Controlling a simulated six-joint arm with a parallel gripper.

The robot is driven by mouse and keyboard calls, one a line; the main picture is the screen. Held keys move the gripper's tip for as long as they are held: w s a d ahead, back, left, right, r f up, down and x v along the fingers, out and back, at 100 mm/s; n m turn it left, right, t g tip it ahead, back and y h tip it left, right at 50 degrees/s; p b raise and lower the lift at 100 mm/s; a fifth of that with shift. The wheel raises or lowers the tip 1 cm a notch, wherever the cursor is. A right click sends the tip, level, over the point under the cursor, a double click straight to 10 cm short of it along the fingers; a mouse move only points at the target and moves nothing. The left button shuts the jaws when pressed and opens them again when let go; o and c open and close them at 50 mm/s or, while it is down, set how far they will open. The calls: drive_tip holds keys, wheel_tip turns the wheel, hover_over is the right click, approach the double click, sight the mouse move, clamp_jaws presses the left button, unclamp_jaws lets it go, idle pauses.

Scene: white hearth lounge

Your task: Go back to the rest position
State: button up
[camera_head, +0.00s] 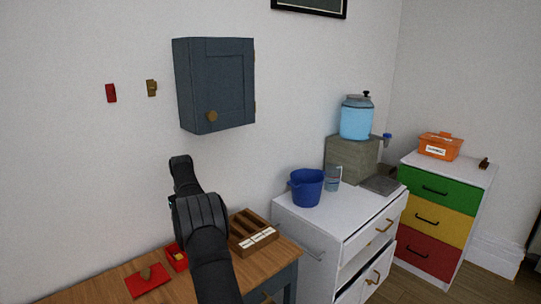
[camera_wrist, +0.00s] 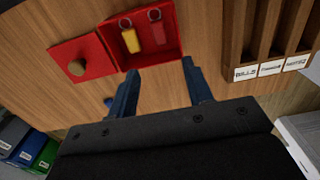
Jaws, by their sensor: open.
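My gripper (camera_wrist: 162,95) is open in the wrist view, its two blue fingers apart with nothing between them. It is above the wooden table (camera_wrist: 185,88), near the front of a red box (camera_wrist: 170,55). In the head view my arm stands over the table and hides the gripper's fingers. The red box (camera_head: 173,258) is open and holds a yellow tag (camera_wrist: 130,40) and a red tag (camera_wrist: 163,42). Its red lid (camera_wrist: 84,58), with a round wooden knob, lies beside it on the table.
A wooden sorter with labelled slots (camera_head: 252,232) is right of the red box. A blue-grey cabinet (camera_head: 215,85) hangs on the wall above. A white drawer unit (camera_head: 330,225) bears a blue bucket (camera_head: 306,188); one drawer appears partly open. Coloured binders (camera_wrist: 25,145) show low left.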

wheel_tip(320, 180, down, 8)
drive_tip(key=shift+f, duration=0.25)
drive_tip(key=shift+r, duration=0.55)
wheel_tip(320, 180, up, 13)
wheel_tip(320, 180, down, 14)
drive_tip(key=shift+r, duration=0.25)
drive_tip(key=s+d+r, duration=0.1)
drive_tip(key=d+r, duration=1.1)
drive_tip(key=s+d+f+n, duration=0.3)
drive_tip(key=s+n, duration=0.3)
drive_tip(key=n, duration=1.2)
drive_tip(key=shift+s+d+f, duration=0.3)
drive_tip(key=shift+s+d, duration=0.05)
drive_tip(key=shift+d, duration=0.3)
